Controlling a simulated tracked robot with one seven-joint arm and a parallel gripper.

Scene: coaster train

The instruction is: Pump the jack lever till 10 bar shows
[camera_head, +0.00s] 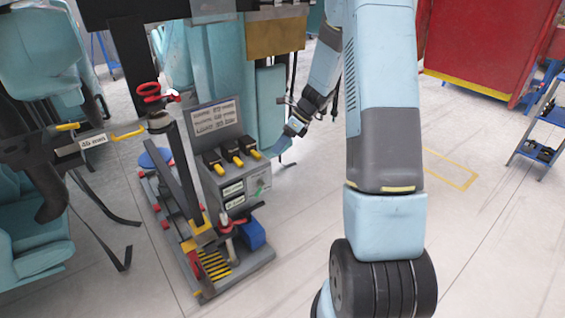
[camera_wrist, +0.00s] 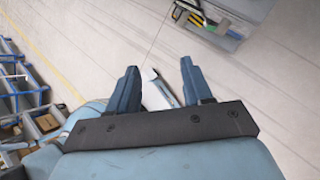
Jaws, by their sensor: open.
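A jack unit stands on a low wheeled base (camera_head: 240,268) left of centre in the head view. Its grey control box (camera_head: 225,180) carries several yellow-tipped black levers (camera_head: 232,152) and small display panels (camera_head: 232,188), too small to read. A dark slanted bar (camera_head: 178,178) rises from a yellow socket (camera_head: 201,238) beside the box; I cannot tell whether it is the jack lever. A red handle (camera_head: 150,90) tops the post. My gripper (camera_head: 279,149) is open and empty, right of the box and apart from it. Its spread fingers (camera_wrist: 158,66) show in the wrist view.
Teal coaster seats (camera_head: 40,60) and hanging dark straps (camera_head: 105,210) are at left. A red panel (camera_head: 485,45) and a blue shelf (camera_head: 545,125) stand at right.

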